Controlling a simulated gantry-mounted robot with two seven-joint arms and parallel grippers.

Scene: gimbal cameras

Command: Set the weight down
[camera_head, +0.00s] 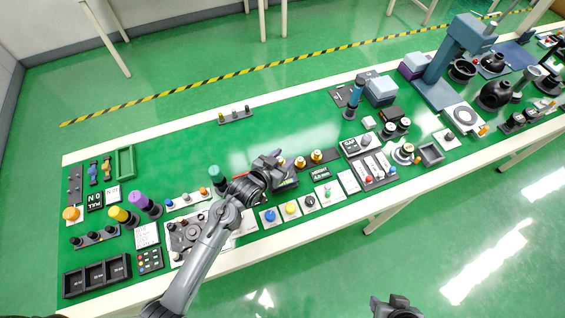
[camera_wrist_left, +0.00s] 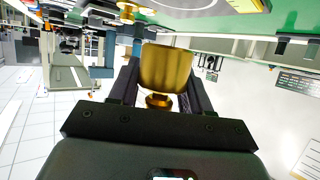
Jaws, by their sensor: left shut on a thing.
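My left gripper (camera_head: 284,172) is low over the middle of the green bench. In the left wrist view it is shut on a brass weight (camera_wrist_left: 166,68), whose narrow knob points toward the gripper's palm. In the head view the gripper hides most of this held weight, and I cannot tell whether it touches the surface below. Two other brass weights (camera_head: 308,159) stand on a dark strip-shaped stand (camera_head: 332,153) just right of the gripper. A dark part at the bottom edge looks like my right gripper (camera_head: 396,304), off the bench; its jaws are unclear.
A row of button plates (camera_head: 290,208) lies in front of the left gripper. A green cylinder (camera_head: 216,176) stands to its left, and a blue cylinder (camera_head: 355,92) stands further back right. The green bench top (camera_head: 180,148) is clear behind and left of the gripper.

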